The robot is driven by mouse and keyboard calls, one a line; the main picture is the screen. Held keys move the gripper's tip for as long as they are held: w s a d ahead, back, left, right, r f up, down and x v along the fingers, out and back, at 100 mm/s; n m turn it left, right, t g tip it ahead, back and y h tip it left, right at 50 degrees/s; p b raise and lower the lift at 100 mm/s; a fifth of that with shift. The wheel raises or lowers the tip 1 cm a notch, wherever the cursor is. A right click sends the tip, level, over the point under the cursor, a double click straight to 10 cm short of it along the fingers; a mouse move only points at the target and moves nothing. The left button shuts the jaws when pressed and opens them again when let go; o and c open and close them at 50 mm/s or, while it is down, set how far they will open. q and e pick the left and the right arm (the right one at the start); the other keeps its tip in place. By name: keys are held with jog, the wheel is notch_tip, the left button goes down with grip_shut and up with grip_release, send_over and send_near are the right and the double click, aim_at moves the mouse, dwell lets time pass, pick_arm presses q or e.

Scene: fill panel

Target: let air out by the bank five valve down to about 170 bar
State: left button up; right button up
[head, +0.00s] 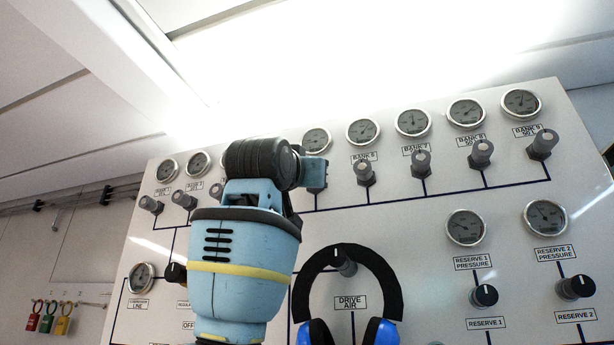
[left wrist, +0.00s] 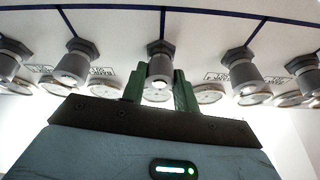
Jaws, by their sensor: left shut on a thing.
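The bank five valve (head: 316,172) is a grey knob in the upper row of the white panel, partly hidden by my left arm. My left gripper (head: 306,170) is at this knob. In the left wrist view, its two green fingers (left wrist: 160,88) stand on either side of the grey knob (left wrist: 160,66) and are shut on it. The bank five gauge (head: 316,140) shows just above the valve; its needle is too small to read. The label there is hidden. My right gripper is not in view.
Neighbouring valves stand close by, such as bank six (head: 364,172) and bank seven (head: 421,163). Black-and-blue ear defenders (head: 382,275) hang around the drive air knob (head: 342,258). Reserve knobs (head: 484,295) are at lower right. Coloured padlocks (head: 48,318) hang at far left.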

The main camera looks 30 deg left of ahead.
pick_arm(q)
jog(key=shift+d+r+n+g+y, duration=0.1)
jog(key=shift+n+g+y, duration=0.95)
jog(key=shift+n, duration=2.25)
jog(key=shift+d+f+n+g+y, duration=0.1)
jog(key=shift+n+g+y, duration=0.9)
jog(key=shift+n, duration=2.3)
jog(key=shift+r+n+g+y, duration=0.1)
jog(key=shift+n+g+y, duration=0.9)
jog(key=shift+n, duration=2.3)
jog(key=o, duration=1)
jog(key=shift+c, duration=0.2)
